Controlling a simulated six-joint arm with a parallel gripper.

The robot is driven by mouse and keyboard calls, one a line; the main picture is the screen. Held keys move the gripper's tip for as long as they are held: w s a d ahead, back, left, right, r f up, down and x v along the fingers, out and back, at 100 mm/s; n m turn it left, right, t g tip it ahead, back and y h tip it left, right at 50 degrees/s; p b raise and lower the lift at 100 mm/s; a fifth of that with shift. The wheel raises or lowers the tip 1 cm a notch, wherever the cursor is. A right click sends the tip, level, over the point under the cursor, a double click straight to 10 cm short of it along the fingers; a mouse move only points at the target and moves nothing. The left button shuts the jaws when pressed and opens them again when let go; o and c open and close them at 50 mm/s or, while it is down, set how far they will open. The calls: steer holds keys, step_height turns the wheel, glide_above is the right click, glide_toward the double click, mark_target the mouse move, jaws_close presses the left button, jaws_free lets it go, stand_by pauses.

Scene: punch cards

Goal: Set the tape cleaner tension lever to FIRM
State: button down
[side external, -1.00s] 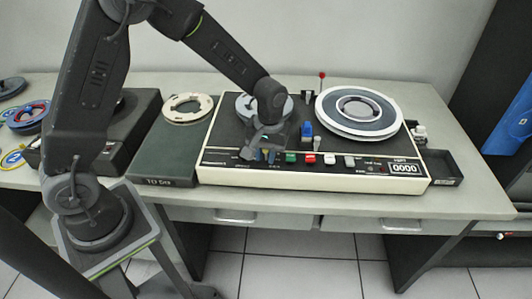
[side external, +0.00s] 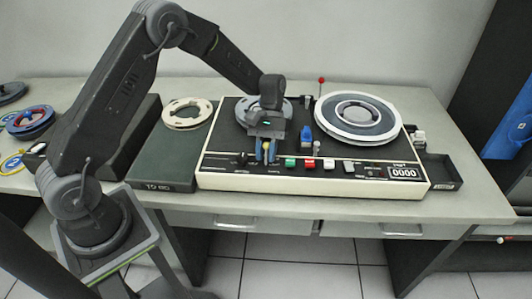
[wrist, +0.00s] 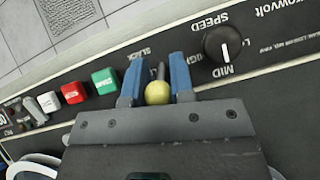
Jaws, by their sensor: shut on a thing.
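The tape machine (side external: 312,183) lies on the desk with its row of controls along the front. The tension lever, a thin dark stick with a yellow ball knob (wrist: 157,93), stands between my gripper's blue fingers. My gripper (wrist: 155,82) is shut on this lever, one finger on each side of the knob. It also shows over the left part of the control strip in the side view (side external: 266,151). A SLACK label is readable by the lever in the wrist view; the other labels there are partly hidden by the fingers, so I cannot tell the lever's exact setting.
A black SPEED knob (wrist: 228,43) sits close beside one finger. Green (wrist: 105,81), red (wrist: 72,92) and white buttons line the other side. A large reel (side external: 357,113) lies at the right, and a blue-topped part (side external: 306,133) stands near my gripper.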

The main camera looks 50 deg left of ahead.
steer(key=shift+a, duration=0.1)
stand_by(0.3)
steer(key=c, duration=1.1)
jaws_free()
steer(key=shift+v, duration=6.9)
steer(key=shift+w+a+f, duration=0.1)
steer(key=shift+w+f, duration=0.05)
